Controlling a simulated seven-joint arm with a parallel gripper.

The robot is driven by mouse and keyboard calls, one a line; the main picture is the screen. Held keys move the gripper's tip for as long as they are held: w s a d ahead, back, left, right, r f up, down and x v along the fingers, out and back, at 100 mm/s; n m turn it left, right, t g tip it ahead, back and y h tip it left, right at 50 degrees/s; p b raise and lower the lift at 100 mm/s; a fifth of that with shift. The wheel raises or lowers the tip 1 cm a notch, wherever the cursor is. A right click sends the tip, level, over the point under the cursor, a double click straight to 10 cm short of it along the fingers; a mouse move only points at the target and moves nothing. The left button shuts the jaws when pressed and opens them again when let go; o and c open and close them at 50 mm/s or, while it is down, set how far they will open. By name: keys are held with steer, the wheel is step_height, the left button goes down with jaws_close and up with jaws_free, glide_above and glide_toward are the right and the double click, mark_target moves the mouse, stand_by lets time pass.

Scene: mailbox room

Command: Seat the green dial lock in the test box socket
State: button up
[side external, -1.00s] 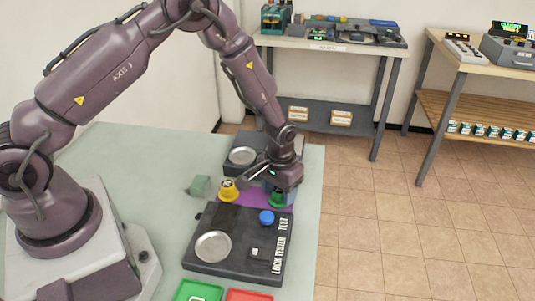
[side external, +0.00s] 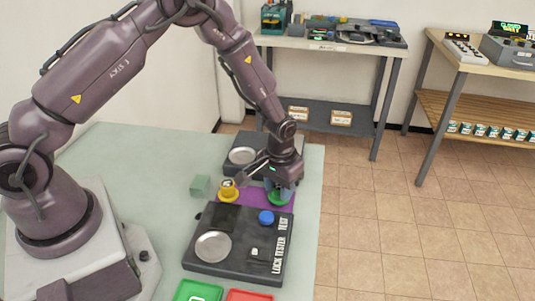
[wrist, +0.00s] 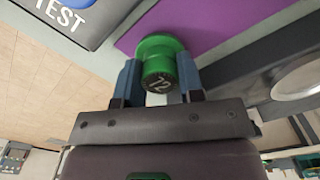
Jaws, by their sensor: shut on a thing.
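The green dial lock (wrist: 158,58), marked 72 on its end, is between the two blue fingers of my gripper (wrist: 160,85) in the wrist view. In the side view my gripper (side external: 279,192) is shut on the green lock (side external: 277,200) at the purple mat (side external: 252,198); whether the lock touches the mat, I cannot tell. The dark test box (side external: 232,222), labelled LOCK TESTER, lies in front of the mat. A round silver disc (side external: 212,246), perhaps its socket, is empty on its left part. A blue TEST button (side external: 266,217) is at its back right.
Another dark box (side external: 270,143) with a round disc is behind my gripper. Green (side external: 198,290) and red (side external: 248,295) trays lie in front.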

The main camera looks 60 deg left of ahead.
steer(key=shift+r, duration=1.7)
steer(key=a+n, duration=0.1)
steer(key=a, duration=0.2)
steer(key=a+r, duration=0.1)
steer(key=a, duration=0.1)
steer(key=a+r+n, duration=0.1)
steer(key=a, duration=0.2)
steer(key=shift+w+a+r+n, duration=0.25)
steer(key=shift+w+a+n, duration=0.05)
steer(key=shift+w, duration=0.05)
steer(key=a+n, duration=0.1)
steer(key=a, duration=0.1)
steer(key=s+a+r, duration=0.1)
steer(key=a, duration=0.1)
steer(key=a+r+n, duration=0.1)
steer(key=a, duration=0.1)
steer(key=shift+s+a+r+n, duration=0.15)
steer(key=shift+r+n, duration=0.05)
steer(key=shift+n, duration=0.1)
steer(key=shift+s+a+r+n, duration=0.15)
steer(key=shift+a+n, duration=0.05)
steer(key=shift+n, duration=0.1)
steer(key=shift+s+d+f, duration=0.1)
steer(key=shift+f, duration=2.05)
steer(key=shift+f, duration=0.4)
